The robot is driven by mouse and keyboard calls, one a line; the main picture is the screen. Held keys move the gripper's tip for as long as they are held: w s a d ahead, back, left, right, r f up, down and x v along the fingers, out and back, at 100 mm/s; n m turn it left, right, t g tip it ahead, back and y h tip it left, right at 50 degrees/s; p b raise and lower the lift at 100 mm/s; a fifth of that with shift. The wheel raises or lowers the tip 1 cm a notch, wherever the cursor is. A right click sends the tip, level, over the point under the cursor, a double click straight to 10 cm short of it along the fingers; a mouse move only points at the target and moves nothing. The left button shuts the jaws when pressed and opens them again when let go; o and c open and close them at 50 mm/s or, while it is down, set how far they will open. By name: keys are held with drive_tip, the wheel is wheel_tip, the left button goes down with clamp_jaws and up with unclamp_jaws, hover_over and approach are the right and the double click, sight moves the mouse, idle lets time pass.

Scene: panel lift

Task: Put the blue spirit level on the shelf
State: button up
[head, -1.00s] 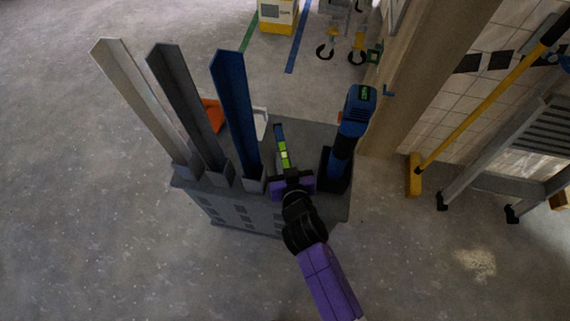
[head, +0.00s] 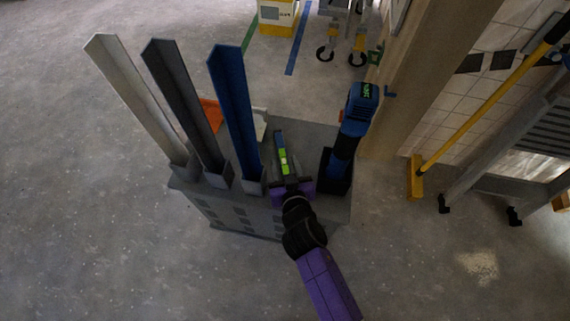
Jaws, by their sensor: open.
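The blue spirit level (head: 279,138), with a bright green middle, lies just beyond my gripper, over the top of a grey cabinet-like unit (head: 312,132). My gripper (head: 288,180) is open at the level's near end. The fingers are small and dark here, so I cannot tell whether they touch the level. I also cannot tell whether the level rests fully on the grey top.
White (head: 130,95), dark grey (head: 182,100) and blue (head: 234,110) upright angled panels stand left of my gripper. A blue drill-like tool (head: 359,108) stands close on the right. An orange item (head: 211,113) sits behind the panels. A wooden post (head: 405,90) rises at right.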

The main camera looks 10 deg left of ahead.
drive_tip(key=shift+r, duration=0.2)
drive_tip(key=p+v, duration=0.2)
drive_tip(key=v, duration=1)
